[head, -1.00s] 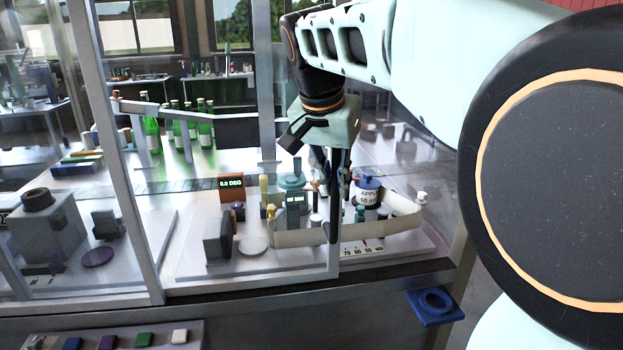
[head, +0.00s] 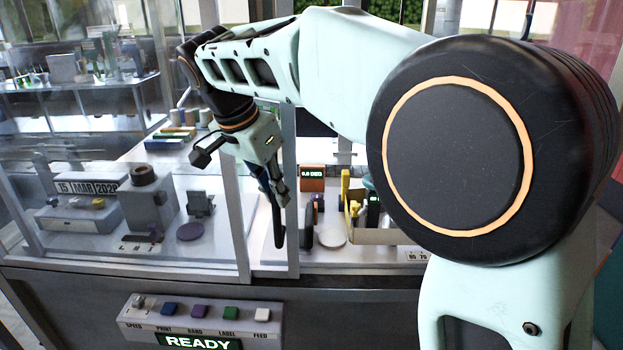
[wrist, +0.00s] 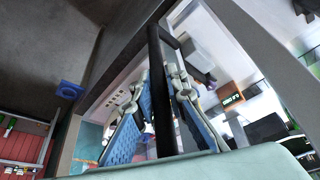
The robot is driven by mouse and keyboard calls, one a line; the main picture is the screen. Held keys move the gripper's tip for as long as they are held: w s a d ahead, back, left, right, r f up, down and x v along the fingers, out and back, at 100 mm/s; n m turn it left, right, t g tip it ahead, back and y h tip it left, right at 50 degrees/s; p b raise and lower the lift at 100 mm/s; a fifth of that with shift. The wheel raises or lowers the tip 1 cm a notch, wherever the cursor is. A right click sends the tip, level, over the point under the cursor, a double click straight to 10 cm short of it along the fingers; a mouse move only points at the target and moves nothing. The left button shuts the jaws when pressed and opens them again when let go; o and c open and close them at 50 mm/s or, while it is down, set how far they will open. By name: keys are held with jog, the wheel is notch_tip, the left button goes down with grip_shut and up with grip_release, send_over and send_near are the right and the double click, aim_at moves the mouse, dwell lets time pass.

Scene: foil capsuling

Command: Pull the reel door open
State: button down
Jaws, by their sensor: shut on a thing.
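The reel door is a clear sliding panel in a grey metal frame (head: 292,200), with a long black upright bar handle (head: 278,236) on its front. My gripper (head: 277,192) points down and is shut on the handle. In the wrist view, the black bar (wrist: 154,50) runs between the two blue-padded fingers of my gripper (wrist: 158,88). The door stands to the left, its frame close beside a fixed post (head: 237,215). The space to its right looks open, with an orange-brown display (head: 312,178) reading 0.0 DEG inside. My arm hides much of the right side.
A button panel (head: 200,320) with a READY screen is on the cabinet front below. A grey stamping unit (head: 148,205) stands behind the left glass. A tan holder (head: 385,236) with tools stands inside to the right.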

jog(key=shift+a+p, duration=0.3)
jog(key=shift+a, duration=1.2)
jog(key=c, duration=1.9)
grip_release()
jog(key=shift+c, duration=0.2)
jog(key=v, duration=1.2)
